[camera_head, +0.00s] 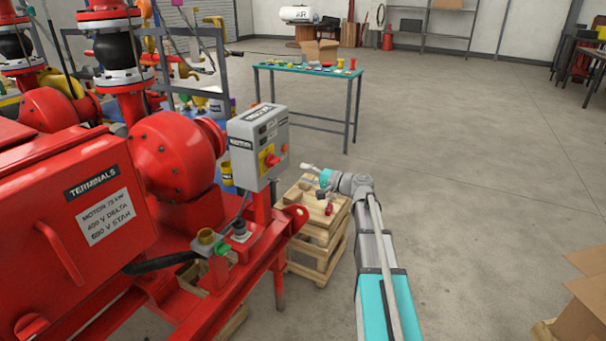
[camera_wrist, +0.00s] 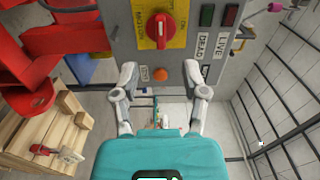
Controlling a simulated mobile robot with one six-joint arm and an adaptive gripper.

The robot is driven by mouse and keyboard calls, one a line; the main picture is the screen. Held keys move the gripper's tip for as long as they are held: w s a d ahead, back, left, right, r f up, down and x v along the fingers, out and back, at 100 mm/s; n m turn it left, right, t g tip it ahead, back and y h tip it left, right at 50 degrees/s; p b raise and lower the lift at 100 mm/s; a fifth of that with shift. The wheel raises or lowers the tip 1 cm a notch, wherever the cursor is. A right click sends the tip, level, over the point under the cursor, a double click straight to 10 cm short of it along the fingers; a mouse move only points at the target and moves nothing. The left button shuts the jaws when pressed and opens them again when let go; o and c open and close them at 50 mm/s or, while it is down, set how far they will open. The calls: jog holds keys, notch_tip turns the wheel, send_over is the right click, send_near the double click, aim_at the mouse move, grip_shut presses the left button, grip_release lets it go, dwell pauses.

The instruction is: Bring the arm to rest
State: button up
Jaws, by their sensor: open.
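My arm (camera_head: 378,255) reaches up from the bottom right of the head view, beside the pump skid. My gripper (camera_head: 312,170) is at its end, in front of and to the right of the grey control box (camera_head: 245,135). In the wrist view my gripper (camera_wrist: 160,72) is open, its two fingers apart with nothing between them. The box's panel (camera_wrist: 182,62) fills the top of that view. A red rotary switch (camera_wrist: 159,28) on a yellow plate is just beyond the fingertips, apart from them as far as I can tell.
A wooden crate stack (camera_head: 300,262) stands below my gripper, with a small red item (camera_head: 328,208) on top. The red pump skid (camera_head: 180,155) fills the left. A teal-topped table (camera_head: 310,70) with small parts stands behind. Cardboard (camera_head: 585,310) is at bottom right. Floor at right is clear.

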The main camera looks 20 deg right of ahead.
dwell(0.3)
jog(key=s+a+f+n+g+h, duration=0.4)
jog(key=s+a+f+n+g, duration=0.3)
jog(key=s+a+f, duration=0.55)
jog(key=s+f+n+g+h, duration=0.1)
jog(key=s+f+g+h, duration=0.25)
jog(key=s, duration=0.45)
jog(key=s+f+n+g+h, duration=0.1)
jog(key=s+f+g+h, duration=0.15)
jog(key=s+h, duration=0.35)
notch_tip(320, 180, up, 16)
jog(key=s+p, duration=0.1)
jog(key=p, duration=1.5)
jog(key=shift+s+d+r+y, duration=0.15)
jog(key=shift+d+r+y, duration=0.1)
jog(key=shift+d+y, duration=0.15)
